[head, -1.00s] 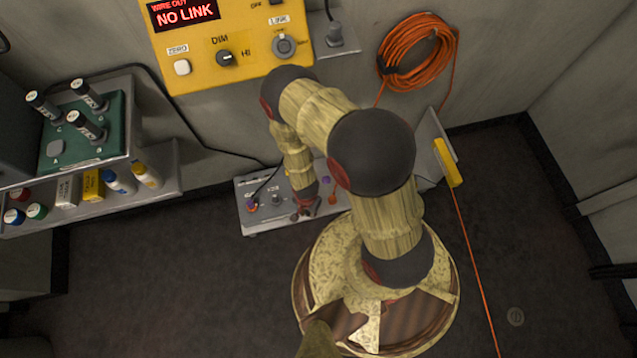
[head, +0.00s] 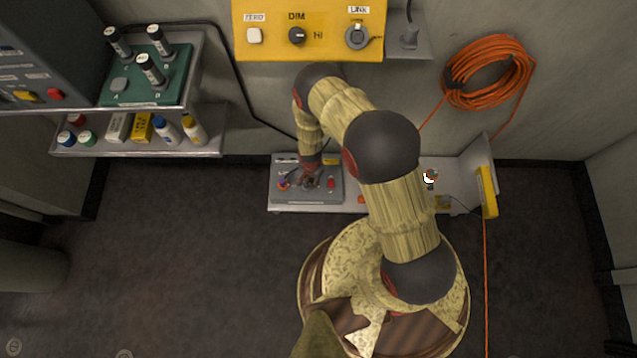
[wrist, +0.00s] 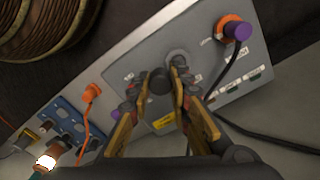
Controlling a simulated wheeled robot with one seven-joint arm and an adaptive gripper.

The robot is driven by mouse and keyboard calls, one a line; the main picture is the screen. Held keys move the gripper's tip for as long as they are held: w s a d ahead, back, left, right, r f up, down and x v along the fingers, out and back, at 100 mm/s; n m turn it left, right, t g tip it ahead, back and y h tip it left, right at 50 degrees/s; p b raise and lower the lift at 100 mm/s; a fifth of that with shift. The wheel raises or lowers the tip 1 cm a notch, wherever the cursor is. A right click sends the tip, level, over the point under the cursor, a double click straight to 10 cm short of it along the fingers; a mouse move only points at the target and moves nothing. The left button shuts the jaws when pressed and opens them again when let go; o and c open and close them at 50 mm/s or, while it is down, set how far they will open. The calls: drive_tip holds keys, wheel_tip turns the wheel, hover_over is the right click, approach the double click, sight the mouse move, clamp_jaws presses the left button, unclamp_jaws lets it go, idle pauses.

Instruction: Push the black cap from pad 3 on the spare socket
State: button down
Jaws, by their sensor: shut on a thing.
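The black cap (wrist: 160,82) is a short dark cylinder between my fingertips in the wrist view. My gripper (wrist: 159,88) is shut on it. In the head view my gripper (head: 311,181) is over the middle of the grey panel (head: 335,197), and the cap is too small there to make out. A round grey socket ring (wrist: 178,56) lies just beyond the cap in the wrist view, partly hidden by a finger. I cannot tell whether the cap touches the panel. Pad 3 cannot be identified; small pads sit on a blue block (wrist: 62,112).
A purple and orange plug (wrist: 235,29) with a black cable stands on the panel. An orange plug and cord (wrist: 91,94) lie beside the blue block. The yellow box (head: 310,45) is on the wall above, a stocked shelf (head: 140,152) at left, an orange coil (head: 490,72) at right.

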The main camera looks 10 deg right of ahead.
drive_tip(key=w+a, duration=0.1)
drive_tip(key=w+a+f, duration=0.1)
drive_tip(key=w, duration=0.1)
drive_tip(key=shift+f, duration=2.75)
drive_tip(key=shift+b, duration=0.65)
drive_tip(key=shift+f+b, duration=0.55)
drive_tip(key=shift+b, duration=0.2)
idle(0.9)
drive_tip(key=c, duration=1.6)
unclamp_jaws()
drive_tip(key=shift+o, duration=0.2)
drive_tip(key=shift+r, duration=0.1)
